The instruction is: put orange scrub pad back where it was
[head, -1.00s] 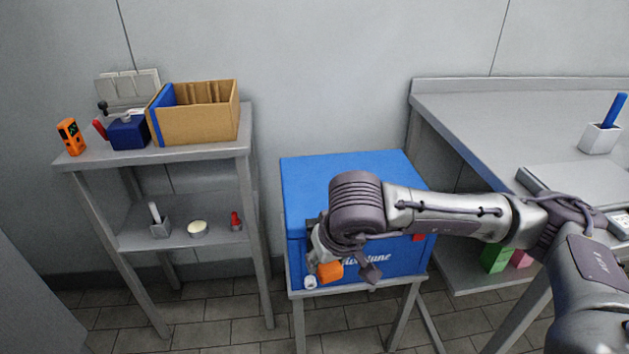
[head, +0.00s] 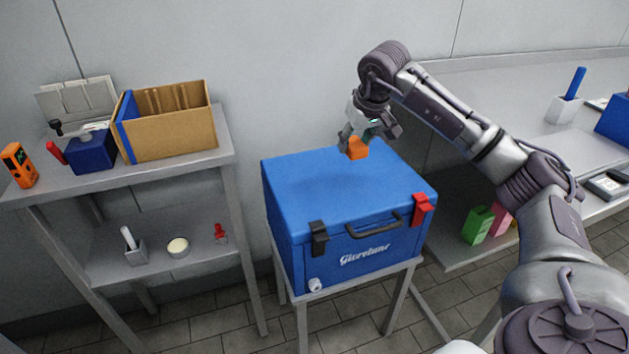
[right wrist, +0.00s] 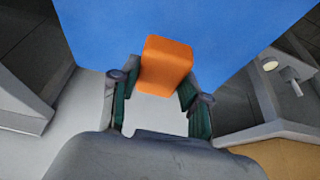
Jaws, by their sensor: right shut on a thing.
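The orange scrub pad (head: 357,149) is held between the fingertips of my right gripper (head: 356,141), over the lid of the blue cool box (head: 310,185). In the right wrist view the orange scrub pad (right wrist: 166,66) sits between the two green-lined fingers of my right gripper (right wrist: 160,92), with the blue lid (right wrist: 105,25) beyond it. The pad looks to be above the lid; whether it touches cannot be told. The box lid is closed. My left gripper is not in view.
A cardboard box (head: 175,135) and a dark blue box (head: 92,152) stand on the left shelf's top. A white bowl (head: 178,248) is on its lower shelf. The right counter (head: 500,85) holds a white cup (head: 563,110). Green and pink boxes (head: 478,225) stand below it.

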